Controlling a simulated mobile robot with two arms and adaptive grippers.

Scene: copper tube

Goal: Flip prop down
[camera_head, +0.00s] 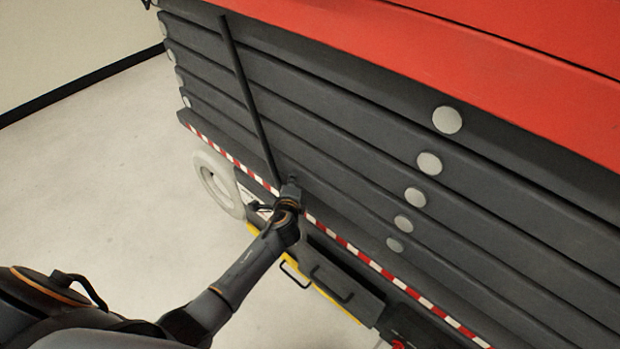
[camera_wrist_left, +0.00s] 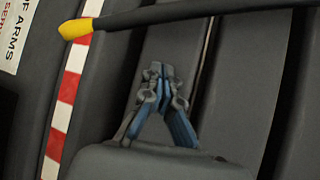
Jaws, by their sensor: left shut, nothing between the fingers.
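The prop is a long thin dark rod (camera_head: 250,98) lying slantwise across the ribbed side of the machine in the head view. Its upper end is near the red top and its lower end is by my left gripper (camera_head: 291,184). In the left wrist view the rod (camera_wrist_left: 160,16) crosses the top of the picture, with a yellow tip (camera_wrist_left: 76,28) at the left. My left gripper, also in that view (camera_wrist_left: 158,72), is shut and empty, with its fingertips apart from the rod in the picture. My right gripper is not in view.
The dark ribbed side (camera_head: 330,150) has round pale discs (camera_head: 429,163). A red-and-white striped edge (camera_head: 355,252) runs below it. A white wheel (camera_head: 220,184), yellow strip and handles (camera_head: 296,272) sit lower. Pale floor (camera_head: 110,190) is clear at left.

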